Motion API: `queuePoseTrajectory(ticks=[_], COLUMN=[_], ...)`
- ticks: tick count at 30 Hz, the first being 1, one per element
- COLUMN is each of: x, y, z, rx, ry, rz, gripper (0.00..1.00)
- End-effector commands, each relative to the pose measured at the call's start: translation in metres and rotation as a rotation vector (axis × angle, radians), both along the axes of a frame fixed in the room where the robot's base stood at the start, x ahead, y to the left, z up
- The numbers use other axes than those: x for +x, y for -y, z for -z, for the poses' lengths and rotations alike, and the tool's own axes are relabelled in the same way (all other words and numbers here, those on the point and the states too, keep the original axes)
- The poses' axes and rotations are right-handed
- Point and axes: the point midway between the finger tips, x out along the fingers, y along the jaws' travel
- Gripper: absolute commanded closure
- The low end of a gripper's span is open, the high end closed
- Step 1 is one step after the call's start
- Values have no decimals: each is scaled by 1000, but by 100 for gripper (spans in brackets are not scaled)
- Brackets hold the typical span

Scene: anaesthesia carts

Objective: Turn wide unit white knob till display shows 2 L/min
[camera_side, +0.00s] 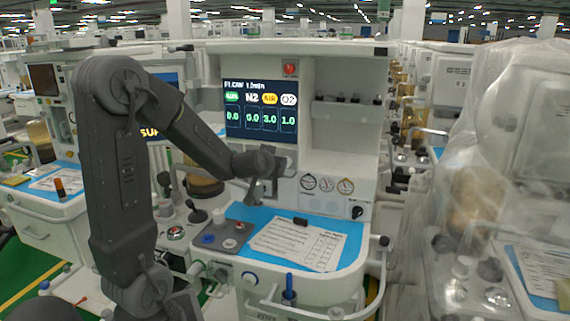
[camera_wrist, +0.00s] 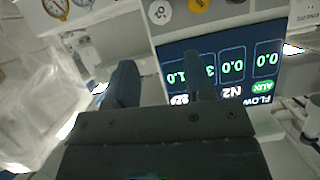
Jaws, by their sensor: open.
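The wide unit (camera_side: 345,60) stands in the middle of the side view. Its display (camera_side: 250,108) reads 0.0, N2 0.0, AIR 3.0 and O2 1.0; it also shows upside down in the wrist view (camera_wrist: 222,68). A white round knob (camera_wrist: 159,12) sits at the top edge of the wrist view, beside a yellow one (camera_wrist: 198,5). In the side view the knobs are hidden behind my wrist. My gripper (camera_side: 262,190) hangs in front of the panel below the display. Its fingers (camera_wrist: 163,78) are apart with nothing between them, and the white knob lies beyond their tips.
Round gauges (camera_side: 326,184) sit right of my gripper. A blue worktop (camera_side: 232,212) holds a paper sheet (camera_side: 298,243). A plastic-covered cart (camera_side: 480,170) stands to the right, and another unit (camera_side: 45,80) stands to the left.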

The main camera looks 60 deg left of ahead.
Motion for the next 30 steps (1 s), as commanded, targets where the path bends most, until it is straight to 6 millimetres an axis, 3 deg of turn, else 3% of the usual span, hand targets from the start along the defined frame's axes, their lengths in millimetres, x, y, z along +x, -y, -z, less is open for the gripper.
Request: queuePoseTrajectory(ticks=[8,21,30], x=[19,71,86], y=[-23,-78,-93], z=[13,45,52], rx=[2,1,3], ry=[-2,-1,0], rz=[-4,-3,-1], gripper=[52,52,52])
